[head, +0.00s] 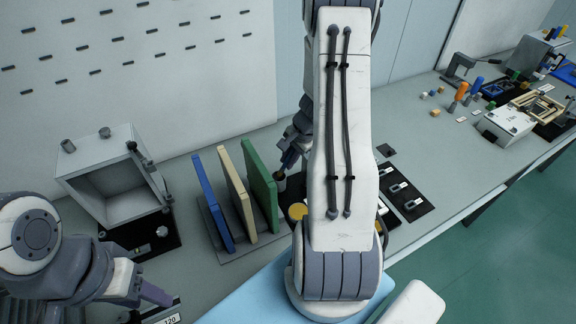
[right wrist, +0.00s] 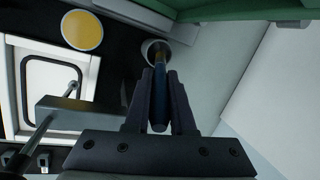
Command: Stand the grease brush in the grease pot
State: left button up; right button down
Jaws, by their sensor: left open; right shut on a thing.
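My right gripper (head: 290,158) is shut on the blue handle of the grease brush (right wrist: 160,82), which also shows in the head view (head: 281,172). The brush's lower end is at the mouth of a round grey cup (right wrist: 149,46); I cannot tell how far it is inside. A round yellow-topped thing (head: 298,211) stands beside the cup and also shows in the right wrist view (right wrist: 82,30). I cannot tell for sure which of these two is the grease pot. My left gripper (head: 152,294) is open and empty at the lower left.
A rack with blue, cream and green panels (head: 262,185) stands just left of the cup. An open grey box (head: 110,180) is further left. A dark plate with white-framed parts (head: 405,197) lies to the right.

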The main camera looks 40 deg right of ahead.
notch_tip(320, 180, down, 2)
jog(key=shift+f+b, duration=0.45)
jog(key=shift+b, duration=0.2)
jog(key=c, duration=0.8)
grip_release()
jog(key=shift+r, duration=0.1)
jog(key=shift+o, duration=0.2)
jog(key=shift+r+p, duration=0.3)
jog(key=shift+p, duration=0.15)
jog(key=p+v, duration=0.2)
jog(key=v, duration=1)
